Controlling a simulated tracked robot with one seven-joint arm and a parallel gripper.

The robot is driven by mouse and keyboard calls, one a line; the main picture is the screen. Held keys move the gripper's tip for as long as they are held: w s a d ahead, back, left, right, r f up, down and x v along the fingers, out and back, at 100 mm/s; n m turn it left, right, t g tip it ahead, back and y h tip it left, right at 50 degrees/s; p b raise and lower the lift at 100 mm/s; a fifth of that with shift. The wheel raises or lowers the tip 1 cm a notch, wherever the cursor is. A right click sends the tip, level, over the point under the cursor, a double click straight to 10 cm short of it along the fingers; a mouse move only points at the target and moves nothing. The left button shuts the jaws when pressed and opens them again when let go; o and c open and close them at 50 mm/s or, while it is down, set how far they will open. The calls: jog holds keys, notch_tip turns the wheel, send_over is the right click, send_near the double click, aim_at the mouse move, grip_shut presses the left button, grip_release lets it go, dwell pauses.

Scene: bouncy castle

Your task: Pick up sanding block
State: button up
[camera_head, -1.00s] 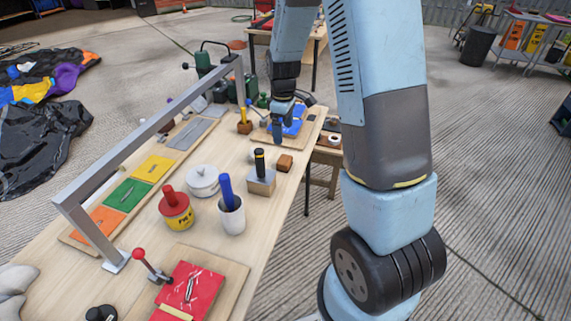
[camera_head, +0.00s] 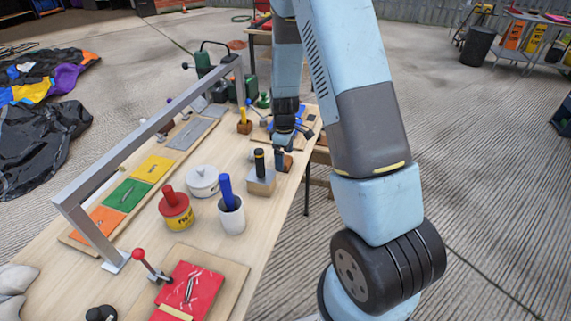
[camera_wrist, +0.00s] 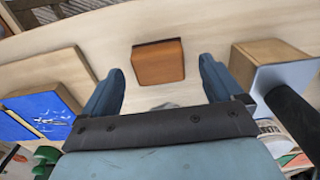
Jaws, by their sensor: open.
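The sanding block, a small orange-brown block (camera_wrist: 158,62), lies on the wooden bench top. In the head view the block (camera_head: 288,162) shows just right of my fingers, partly hidden by them. My gripper (camera_wrist: 160,84) is open and empty. In the wrist view its two blue fingers stand apart, and the block appears ahead of the gap between them. In the head view my gripper (camera_head: 281,157) is low over the bench by the block. I cannot tell its exact height or whether it touches the block.
A wooden block with a light top and black handle (camera_head: 261,180) stands close to my gripper. Behind is a blue item (camera_wrist: 42,110) on a board. A white cup (camera_head: 231,215), red-lidded tin (camera_head: 176,210) and metal frame (camera_head: 150,128) occupy the bench.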

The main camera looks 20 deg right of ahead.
jog(key=shift+f, duration=1.35)
jog(key=c, duration=1.1)
jog(key=shift+r, duration=0.15)
jog(key=shift+r, duration=0.3)
notch_tip(320, 180, up, 2)
jog(key=shift+r, duration=0.1)
jog(key=s+r, duration=0.3)
jog(key=s, duration=0.1)
jog(key=s+d+r, duration=0.1)
jog(key=s+r, duration=0.2)
jog(key=s, duration=0.2)
jog(key=s+d+r, duration=0.1)
jog(key=s+r, duration=0.3)
jog(key=shift+s+d, duration=0.25)
jog(key=shift+s, duration=0.15)
